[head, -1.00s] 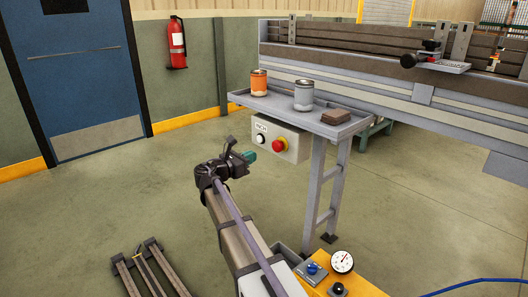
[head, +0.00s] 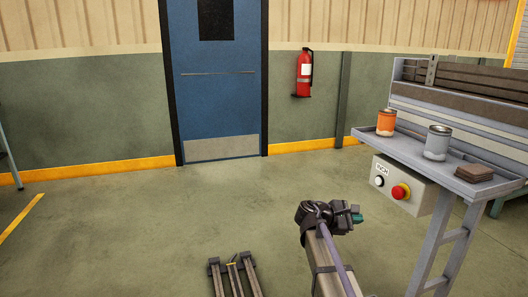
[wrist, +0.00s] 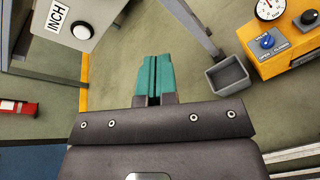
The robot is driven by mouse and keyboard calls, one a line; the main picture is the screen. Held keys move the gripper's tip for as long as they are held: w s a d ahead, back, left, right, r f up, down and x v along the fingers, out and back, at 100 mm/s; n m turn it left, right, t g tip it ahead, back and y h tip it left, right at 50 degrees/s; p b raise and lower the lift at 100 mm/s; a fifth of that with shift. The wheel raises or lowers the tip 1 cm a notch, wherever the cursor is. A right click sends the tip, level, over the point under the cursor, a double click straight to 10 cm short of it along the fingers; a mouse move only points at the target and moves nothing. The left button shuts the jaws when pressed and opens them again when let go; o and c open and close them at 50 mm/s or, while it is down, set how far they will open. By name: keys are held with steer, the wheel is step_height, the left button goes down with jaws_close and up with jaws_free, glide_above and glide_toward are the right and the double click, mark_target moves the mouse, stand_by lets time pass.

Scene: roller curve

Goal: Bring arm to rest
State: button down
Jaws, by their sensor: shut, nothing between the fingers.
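My gripper (head: 357,216) is in the lower right of the head view, at the end of my arm. It is left of and a little below the grey control box (head: 403,187), apart from it. In the wrist view my gripper's teal fingers (wrist: 153,80) lie side by side, shut with nothing between them. The control box, marked INCH, has a white button and a red button; part of it also shows at the top left of the wrist view (wrist: 92,12).
A grey shelf (head: 372,139) right of my gripper bears an orange can (head: 386,122), a grey can (head: 437,143) and a brown block (head: 474,173). A yellow panel (wrist: 295,62) and a grey bin (wrist: 228,76) show in the wrist view. Open floor lies toward the blue door (head: 218,85).

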steer(key=s+a+f+m+g+y, duration=0.1)
steer(key=s+a+f+m+y, duration=0.4)
steer(key=s, duration=0.3)
steer(key=s+a+f+m+g+y, duration=0.1)
steer(key=s+a+f+m+y, duration=0.35)
steer(key=s, duration=0.45)
steer(key=s+a+f+m+g+y, duration=0.1)
steer(key=s+a+f+m+y, duration=0.3)
steer(key=s+a, duration=0.35)
step_height(320, 180, up, 28)
steer(key=w+y+p, duration=0.1)
steer(key=p, duration=2.6)
steer(key=shift+d, duration=0.3)
